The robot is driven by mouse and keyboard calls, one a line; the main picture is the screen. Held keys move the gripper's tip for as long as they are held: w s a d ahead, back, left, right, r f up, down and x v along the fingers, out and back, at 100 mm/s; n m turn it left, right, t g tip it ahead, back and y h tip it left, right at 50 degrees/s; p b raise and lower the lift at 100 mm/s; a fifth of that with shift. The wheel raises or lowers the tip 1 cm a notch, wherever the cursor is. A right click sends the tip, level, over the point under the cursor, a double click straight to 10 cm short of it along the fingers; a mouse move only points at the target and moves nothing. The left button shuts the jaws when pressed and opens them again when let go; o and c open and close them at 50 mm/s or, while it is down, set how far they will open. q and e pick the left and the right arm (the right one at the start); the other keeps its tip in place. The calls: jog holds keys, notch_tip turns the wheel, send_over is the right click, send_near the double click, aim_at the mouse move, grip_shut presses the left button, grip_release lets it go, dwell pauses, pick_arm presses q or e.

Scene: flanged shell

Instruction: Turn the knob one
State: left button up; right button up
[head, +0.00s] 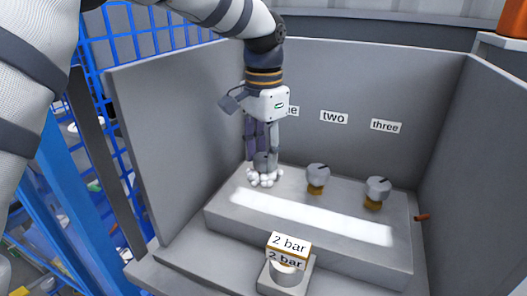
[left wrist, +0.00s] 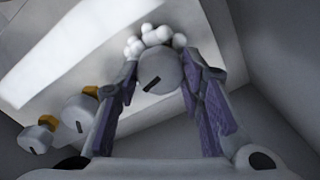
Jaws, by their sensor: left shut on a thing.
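Knob one (head: 265,163) is a grey round knob on the left of the grey ledge, under a label (head: 293,111) mostly hidden by my gripper. My left gripper (head: 264,154) points down and is shut on this knob. In the left wrist view, the knob (left wrist: 160,74), with a dark slot mark on its face, sits between the two fingers (left wrist: 160,85). A cluster of white balls (head: 264,179) lies around its base. My right gripper is in neither view.
Knobs two (head: 318,172) and three (head: 377,187), with brass collars, stand to the right under their labels. A white strip (head: 310,217) runs along the ledge. A "2 bar" block (head: 288,247) stands in front. Grey walls (head: 180,120) enclose left, back and right.

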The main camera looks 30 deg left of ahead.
aim_at(264, 157)
pick_arm(q)
jog(key=shift+m, duration=1.3)
jog(key=shift+f+m, duration=0.1)
jog(key=shift+m, duration=0.2)
jog(key=o, duration=1.2)
jog(key=shift+c, duration=0.2)
notch_tip(264, 157, up, 12)
